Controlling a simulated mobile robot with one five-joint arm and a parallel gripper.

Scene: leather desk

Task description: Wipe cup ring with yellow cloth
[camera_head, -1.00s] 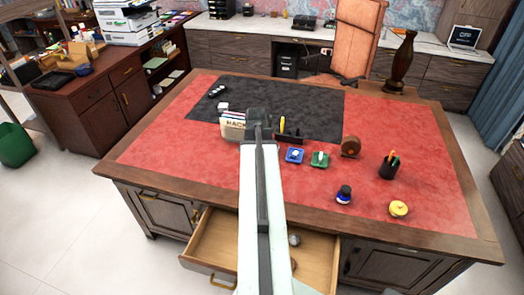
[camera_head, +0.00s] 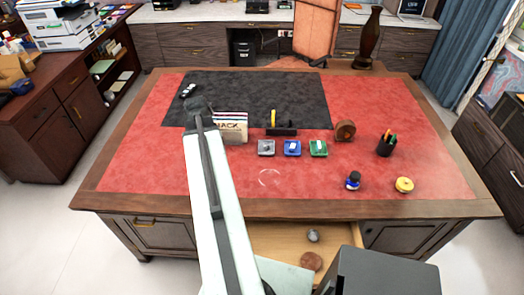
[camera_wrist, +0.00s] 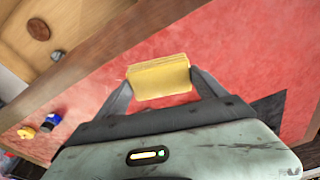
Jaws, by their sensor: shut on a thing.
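The yellow cloth (camera_wrist: 158,77) is a small folded pad held between the two fingertips of my gripper (camera_wrist: 160,82) in the wrist view. My gripper is shut on it, over the red leather; I cannot tell whether the cloth touches the surface. In the head view my arm hides the gripper and cloth.
A card holder (camera_head: 231,127) stands beside my arm. A drawer (camera_head: 275,240) is open in front.

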